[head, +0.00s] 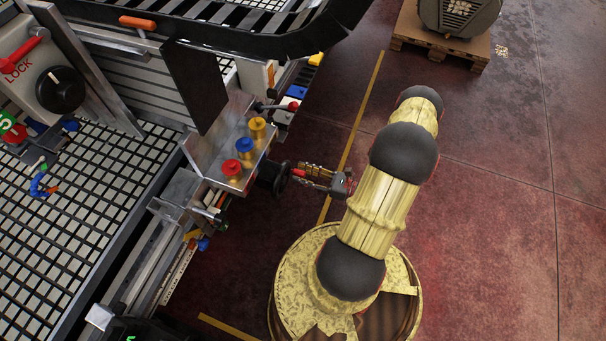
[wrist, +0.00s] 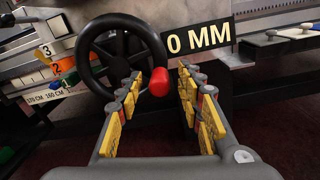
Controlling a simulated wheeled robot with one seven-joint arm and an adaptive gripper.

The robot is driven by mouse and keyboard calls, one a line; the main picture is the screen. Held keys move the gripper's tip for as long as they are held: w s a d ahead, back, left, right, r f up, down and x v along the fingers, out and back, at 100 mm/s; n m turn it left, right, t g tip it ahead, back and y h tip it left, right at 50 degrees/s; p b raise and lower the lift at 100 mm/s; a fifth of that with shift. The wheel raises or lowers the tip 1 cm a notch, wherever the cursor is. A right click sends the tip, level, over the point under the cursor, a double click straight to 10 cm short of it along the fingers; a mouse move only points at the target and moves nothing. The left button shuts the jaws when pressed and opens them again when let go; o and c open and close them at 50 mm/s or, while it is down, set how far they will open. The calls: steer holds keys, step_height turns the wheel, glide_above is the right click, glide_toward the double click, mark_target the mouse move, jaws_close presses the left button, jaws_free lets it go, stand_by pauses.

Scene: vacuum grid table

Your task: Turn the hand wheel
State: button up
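The hand wheel is a black spoked wheel (wrist: 118,20) with a red handle (wrist: 160,82) on the lower right of its rim. In the head view the wheel (head: 272,176) shows nearly edge-on at the table's side. My gripper (wrist: 163,84) is open, with its yellow-padded fingers apart. In the wrist view the red handle appears between the fingertips, nearer the left finger; I cannot tell whether they touch. In the head view my gripper (head: 302,174) is just right of the wheel, pointing at it.
A "0 MM" sign (wrist: 199,40) is right of the wheel. Numbered labels (wrist: 60,62) are left of it. A metal block with blue, yellow and red knobs (head: 245,145) sits above the wheel's mount. A red-tipped lever (head: 293,105) is nearby. Open floor (head: 500,220) lies to the right.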

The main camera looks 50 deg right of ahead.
steer(key=shift+c, duration=0.5)
steer(key=c, duration=0.7)
jaws_close()
